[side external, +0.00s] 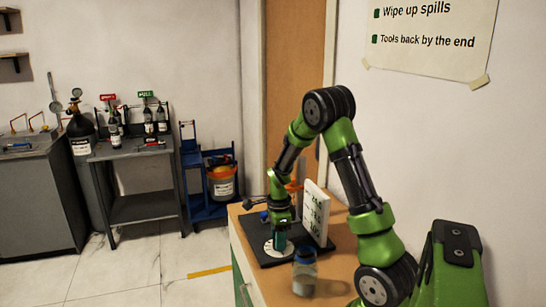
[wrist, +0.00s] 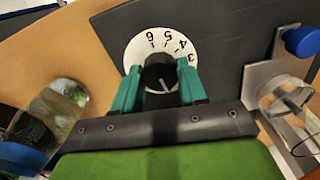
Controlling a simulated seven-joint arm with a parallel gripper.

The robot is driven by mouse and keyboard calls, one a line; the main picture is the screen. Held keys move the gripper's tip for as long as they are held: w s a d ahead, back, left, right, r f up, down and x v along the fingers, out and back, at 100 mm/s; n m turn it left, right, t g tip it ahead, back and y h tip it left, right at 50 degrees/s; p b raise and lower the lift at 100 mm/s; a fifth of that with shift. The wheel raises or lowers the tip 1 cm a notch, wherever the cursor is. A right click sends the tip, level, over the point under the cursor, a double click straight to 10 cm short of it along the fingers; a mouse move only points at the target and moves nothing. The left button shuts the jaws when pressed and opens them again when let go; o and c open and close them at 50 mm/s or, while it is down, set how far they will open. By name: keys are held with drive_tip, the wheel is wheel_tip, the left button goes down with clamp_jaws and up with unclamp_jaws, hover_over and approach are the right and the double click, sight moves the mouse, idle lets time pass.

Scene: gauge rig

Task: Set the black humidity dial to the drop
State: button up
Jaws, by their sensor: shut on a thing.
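The black humidity dial (wrist: 161,70) is a round knob on a white disc (wrist: 137,52) printed with numbers; 3 to 6 show in the wrist view. A pale pointer line on the knob points down in the picture, toward my gripper. The teal fingers of my gripper (wrist: 160,86) are shut on the knob, one on each side. The lower part of the disc is hidden, and I see no drop mark. In the side external view my gripper (side external: 280,241) points down over the white disc (side external: 268,249).
The disc sits on a dark base (side external: 266,261) on a wooden bench. A white panel with green marks (side external: 316,212) stands upright close to the gripper. A blue-lidded jar (side external: 304,274) stands at the front. In the wrist view, glass containers flank the gripper, left (wrist: 62,105) and right (wrist: 290,95).

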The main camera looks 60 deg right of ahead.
drive_tip(key=n, duration=0.7)
drive_tip(key=shift+n, duration=0.4)
drive_tip(key=n, duration=0.4)
drive_tip(key=shift+s+n, duration=0.1)
drive_tip(key=shift+n, duration=0.2)
drive_tip(key=n, duration=0.3)
drive_tip(key=shift+n, duration=0.3)
drive_tip(key=n, duration=0.6)
drive_tip(key=shift+s+r, duration=0.1)
drive_tip(key=n, duration=0.6)
drive_tip(key=shift+n, duration=0.3)
drive_tip(key=shift+d, duration=0.1)
drive_tip(key=o, duration=1.1)
drive_tip(key=shift+c, duration=0.2)
